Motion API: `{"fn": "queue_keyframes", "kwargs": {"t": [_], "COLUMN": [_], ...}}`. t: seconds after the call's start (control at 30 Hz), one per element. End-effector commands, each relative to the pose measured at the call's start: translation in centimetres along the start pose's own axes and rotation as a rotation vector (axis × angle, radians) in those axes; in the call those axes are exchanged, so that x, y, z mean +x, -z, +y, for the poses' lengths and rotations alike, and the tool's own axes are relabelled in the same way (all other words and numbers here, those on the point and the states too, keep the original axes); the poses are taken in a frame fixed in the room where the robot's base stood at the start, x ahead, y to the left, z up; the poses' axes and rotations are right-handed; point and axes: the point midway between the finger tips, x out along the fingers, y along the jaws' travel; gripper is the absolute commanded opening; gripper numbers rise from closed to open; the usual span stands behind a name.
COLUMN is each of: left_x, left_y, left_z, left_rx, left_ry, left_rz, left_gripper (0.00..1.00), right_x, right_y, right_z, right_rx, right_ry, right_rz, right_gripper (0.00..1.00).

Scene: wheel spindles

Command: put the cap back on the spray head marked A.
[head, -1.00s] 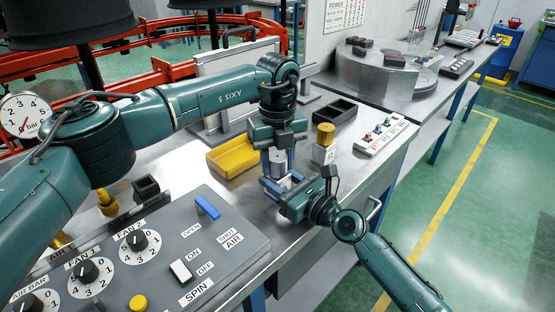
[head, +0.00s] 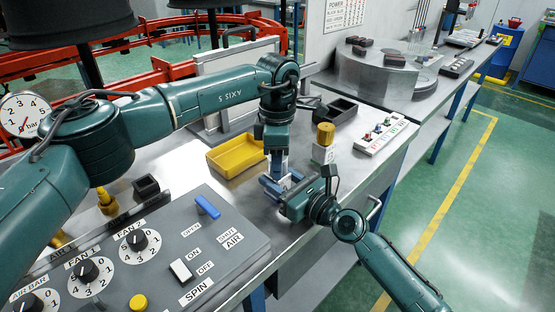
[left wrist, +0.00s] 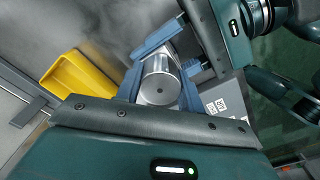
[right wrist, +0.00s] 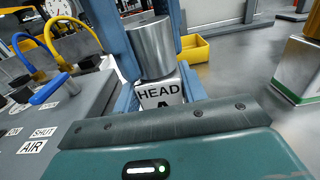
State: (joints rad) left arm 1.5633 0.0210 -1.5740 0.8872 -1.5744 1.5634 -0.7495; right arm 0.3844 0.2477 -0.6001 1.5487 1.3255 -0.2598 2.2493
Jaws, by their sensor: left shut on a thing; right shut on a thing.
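The spray head marked A (right wrist: 160,96) is a white block lettered HEAD, with the A below partly hidden by my right palm. My right gripper (head: 285,186) is shut on it, with a blue finger on each side. The cap (right wrist: 152,48) is a plain silver cylinder, upright over the head. Its lower edge meets the head's top in the right wrist view; I cannot tell whether it is fully seated. My left gripper (head: 277,170) is shut on the cap from above. The left wrist view shows the cap's round end (left wrist: 159,88) between the blue fingers.
A yellow tray (head: 235,170) lies left of the grippers. A white block with a yellow top (head: 325,143) stands close on the right, near a rack of small coloured parts (head: 385,134) and a black bin (head: 338,112). The grey control panel (head: 150,250) fills the front left.

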Motion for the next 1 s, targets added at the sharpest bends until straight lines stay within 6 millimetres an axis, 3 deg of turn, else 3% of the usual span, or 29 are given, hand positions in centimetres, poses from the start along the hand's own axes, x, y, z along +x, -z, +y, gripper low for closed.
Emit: {"fn": "queue_keyframes", "kwargs": {"t": [0.07, 0.1, 0.33, 0.67, 1.0], "left_x": [0.0, 0.0, 0.0, -0.6, -4.4], "left_y": [0.0, 0.0, 0.0, 0.0, 0.0], "left_z": [0.0, 0.0, 0.0, 0.0, 0.0], "left_rx": [-0.001, -0.002, -0.003, -0.004, -0.004], "left_ry": [0.0, 0.0, 0.0, -0.002, -0.001], "left_rz": [0.0, 0.0, 0.0, 0.0, -0.001], "left_gripper": [0.11, 0.41, 0.6, 0.6, 0.6], "right_x": [0.0, 0.0, 0.0, 0.0, 0.0], "right_y": [0.1, 0.1, 0.1, 0.1, 0.1], "right_z": [0.0, 0.0, 0.0, 0.0, 0.0], "right_rx": [0.0, 0.0, 0.0, 0.0, 0.0], "right_ry": [0.0, 0.0, 0.0, 0.0, 0.0], "right_rz": [0.001, 0.001, 0.001, 0.001, 0.001], "right_gripper": [0.0, 0.0, 0.0, 0.0, 0.0]}}
